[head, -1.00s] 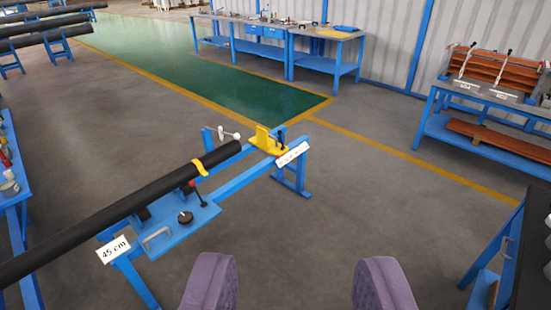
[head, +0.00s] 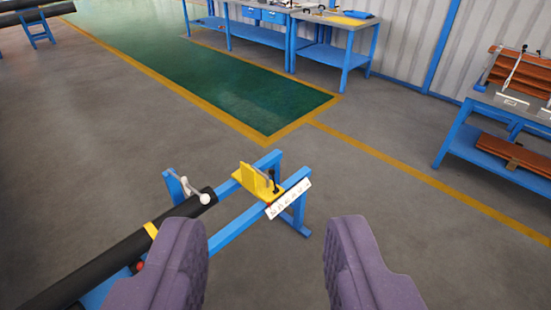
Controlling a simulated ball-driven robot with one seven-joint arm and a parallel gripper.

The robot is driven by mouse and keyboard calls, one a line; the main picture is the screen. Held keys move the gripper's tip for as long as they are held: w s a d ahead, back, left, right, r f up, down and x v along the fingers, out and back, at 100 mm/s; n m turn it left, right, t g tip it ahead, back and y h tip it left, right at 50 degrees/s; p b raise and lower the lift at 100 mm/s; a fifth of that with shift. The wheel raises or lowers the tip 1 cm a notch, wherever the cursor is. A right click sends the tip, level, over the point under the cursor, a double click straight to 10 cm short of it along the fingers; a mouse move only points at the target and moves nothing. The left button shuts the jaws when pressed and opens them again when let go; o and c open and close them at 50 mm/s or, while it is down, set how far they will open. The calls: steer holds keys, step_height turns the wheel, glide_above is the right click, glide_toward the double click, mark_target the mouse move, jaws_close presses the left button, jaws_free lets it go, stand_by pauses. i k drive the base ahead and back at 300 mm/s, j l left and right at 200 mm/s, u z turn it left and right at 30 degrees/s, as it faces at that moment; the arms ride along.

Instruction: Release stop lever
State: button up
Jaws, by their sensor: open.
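A yellow stop block (head: 250,178) sits on the blue rail frame (head: 236,230), near its far end. A small black lever (head: 273,180) stands upright at the block's right side; this looks like the stop lever. My gripper (head: 267,230) is open and empty, its two purple fingers pointing forward at the bottom. The block and lever show beyond the gap between the fingers, apart from them. A black pipe (head: 100,258) with a yellow band (head: 151,230) lies along the frame, its end short of the block. The left finger hides part of the frame.
A lever with a white ball (head: 204,198) stands beside the pipe end. A white lettered plate (head: 289,199) is on the frame's right end. A blue workbench (head: 300,30) and a rack with brown pieces (head: 510,125) stand farther back. The floor beyond the frame is clear.

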mark_target(271, 171)
steer(key=i+u, duration=0.35)
steer(key=u, duration=0.15)
steer(key=i+l+u, duration=0.25)
steer(key=u, duration=0.2)
steer(key=i+l+u, duration=0.1)
steer(key=i+l, duration=0.4)
steer(key=i+l+u, duration=0.1)
steer(key=i+l, duration=0.45)
steer(key=i+l+u, duration=0.1)
steer(key=i+l, duration=0.4)
steer(key=i+l+u, duration=0.1)
steer(key=i+l, duration=0.35)
steer(key=l, duration=0.3)
